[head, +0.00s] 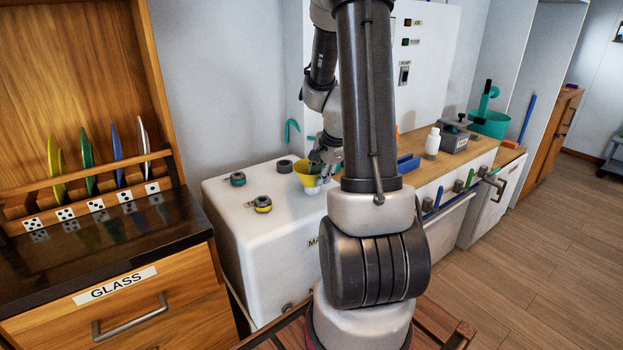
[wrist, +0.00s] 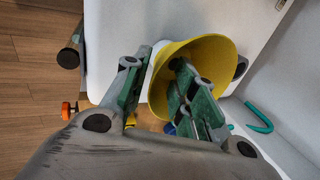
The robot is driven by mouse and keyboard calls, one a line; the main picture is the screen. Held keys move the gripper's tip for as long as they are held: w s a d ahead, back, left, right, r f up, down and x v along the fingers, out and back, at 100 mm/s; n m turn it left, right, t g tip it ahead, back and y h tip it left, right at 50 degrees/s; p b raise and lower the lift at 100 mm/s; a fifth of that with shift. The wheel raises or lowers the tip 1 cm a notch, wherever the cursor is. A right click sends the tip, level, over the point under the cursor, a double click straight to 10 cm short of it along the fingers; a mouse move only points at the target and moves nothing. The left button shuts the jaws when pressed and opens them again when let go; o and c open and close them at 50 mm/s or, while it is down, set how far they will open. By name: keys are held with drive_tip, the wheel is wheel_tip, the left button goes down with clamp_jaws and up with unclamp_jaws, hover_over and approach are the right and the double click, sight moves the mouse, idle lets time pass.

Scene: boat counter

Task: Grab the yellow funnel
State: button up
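The yellow funnel (head: 305,170) stands wide end up on the white counter unit (head: 240,205) in the head view. My gripper (head: 324,168) is at the funnel's right side, pointing down. In the wrist view the funnel (wrist: 208,52) shows its wide mouth. My gripper (wrist: 162,65) straddles the funnel's wall: one green-padded finger is inside the mouth, the other outside by the left rim. A gap shows between the fingertips, so the gripper looks open. Whether either finger touches the wall is unclear. The funnel's lower part is partly hidden.
Two small round items, one green-topped (head: 237,179) and one yellow-banded (head: 262,204), sit left of the funnel, with a dark ring (head: 285,166) behind it. A teal hook (head: 292,130) is on the wall. A white bottle (head: 432,143) stands on the wooden counter to the right.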

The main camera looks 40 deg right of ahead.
clamp_jaws()
